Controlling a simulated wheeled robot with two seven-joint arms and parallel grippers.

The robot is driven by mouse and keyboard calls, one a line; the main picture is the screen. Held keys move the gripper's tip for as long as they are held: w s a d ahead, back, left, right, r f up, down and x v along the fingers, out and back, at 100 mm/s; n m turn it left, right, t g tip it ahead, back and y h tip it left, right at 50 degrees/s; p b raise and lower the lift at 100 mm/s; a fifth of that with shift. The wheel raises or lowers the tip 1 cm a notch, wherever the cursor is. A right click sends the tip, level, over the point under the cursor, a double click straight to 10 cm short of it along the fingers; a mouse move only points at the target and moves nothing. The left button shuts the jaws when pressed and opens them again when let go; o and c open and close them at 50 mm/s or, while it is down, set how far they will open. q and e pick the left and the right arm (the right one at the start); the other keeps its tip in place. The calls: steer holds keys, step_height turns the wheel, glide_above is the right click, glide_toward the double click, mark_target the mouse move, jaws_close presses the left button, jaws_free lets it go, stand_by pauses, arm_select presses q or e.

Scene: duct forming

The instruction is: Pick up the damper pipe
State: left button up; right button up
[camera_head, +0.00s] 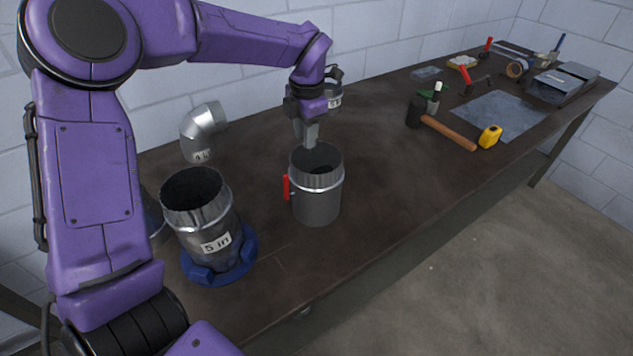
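The damper pipe (317,206) is a grey metal cylinder with a red handle (286,188) on its left side. It stands upright on the dark table, with its open top facing up. My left gripper (311,145) points down at the far edge of the pipe's rim. Its grey fingertips overlap the rim in the picture, and I cannot tell whether they touch it or are closed on it. My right gripper is not in view.
A pipe labelled "5 in" (203,222) stands in a blue holder (222,277) to the left. A hammer (447,132), yellow tape measure (490,136) and sheet metal (502,113) lie right. The table's front middle is clear.

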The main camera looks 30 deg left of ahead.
arm_select(q)
steer(key=f, duration=0.2)
steer(key=f+p, duration=0.1)
steer(key=f, duration=0.2)
steer(key=shift+w+a, duration=0.15)
steer(key=shift+a, duration=0.05)
jaws_close()
stand_by(1.1)
